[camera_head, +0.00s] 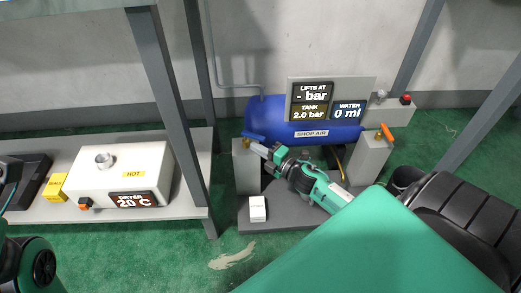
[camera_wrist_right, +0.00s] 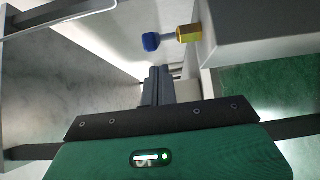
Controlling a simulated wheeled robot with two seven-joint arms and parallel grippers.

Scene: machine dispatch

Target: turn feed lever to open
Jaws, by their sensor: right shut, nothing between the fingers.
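A blue-handled lever (camera_head: 254,136) sits on a brass valve on the left grey pedestal of the shop air tank. In the right wrist view the blue handle (camera_wrist_right: 151,43) sticks out left from the brass fitting (camera_wrist_right: 189,33). An orange-handled lever (camera_head: 386,132) is on the right pedestal; I see no label telling which is the feed lever. My right gripper (camera_head: 254,147) is shut and empty, close by the blue lever. In the wrist view its fingertips (camera_wrist_right: 159,70) are just short of the blue handle, with a small gap visible. My left gripper is out of view.
The blue tank (camera_head: 270,112) carries signs reading tank 2.0 bar and water 0 ml. A white box (camera_head: 257,209) stands on the grey base (camera_head: 286,216). At left, a bench holds a white dryer (camera_head: 118,180) reading 20 °C. A grey post (camera_head: 168,100) stands between bench and tank.

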